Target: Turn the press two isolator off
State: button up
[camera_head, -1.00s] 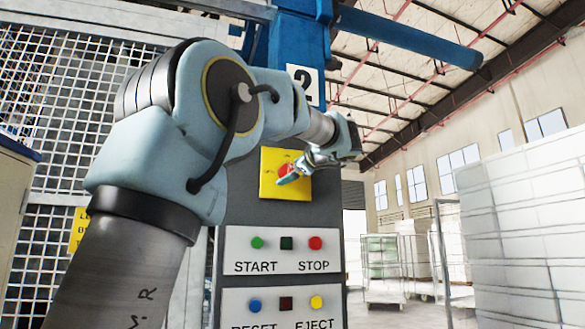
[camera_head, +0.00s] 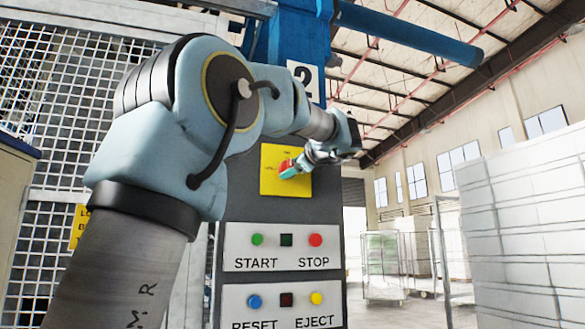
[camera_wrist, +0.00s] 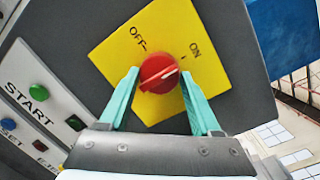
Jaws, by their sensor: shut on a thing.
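The press two isolator is a red rotary knob (camera_wrist: 158,72) on a yellow plate (camera_wrist: 118,55) marked OFF and ON. My gripper (camera_wrist: 159,77) has one teal finger on each side of the knob and is shut on it. In the wrist view the knob's raised ridge runs from lower left to upper right, its right end nearer the ON mark than the OFF mark. In the head view the yellow plate (camera_head: 271,183) sits on the grey column below the number 2 sign (camera_head: 304,78). My gripper (camera_head: 288,170) partly hides the knob there.
START (camera_head: 257,239) and STOP (camera_head: 315,240) buttons sit below the plate, with RESET (camera_head: 255,302) and EJECT (camera_head: 317,300) lower down. A mesh fence (camera_head: 62,95) stands at left. White stacked blocks (camera_head: 530,220) stand at right.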

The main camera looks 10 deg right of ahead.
jog(key=shift+f+n+b, duration=0.1)
jog(key=shift+n+b, duration=0.2)
jog(key=n+b, duration=0.2)
jog(key=n, duration=0.3)
jog(key=n+h+b, duration=0.1)
jog(key=n+b, duration=0.2)
jog(key=n, duration=0.2)
jog(key=n+g+h+b, duration=0.1)
jog(key=n+b, duration=0.2)
jog(key=n, duration=0.2)
jog(key=shift+a+r+n, duration=0.2)
jog(key=shift+a+n, duration=0.05)
jog(key=shift+n, duration=0.05)
jog(key=shift+h, duration=0.3)
dwell(0.4)
jog(key=o, duration=1.4)
jog(key=shift+c, duration=0.2)
jog(key=shift+r, duration=0.1)
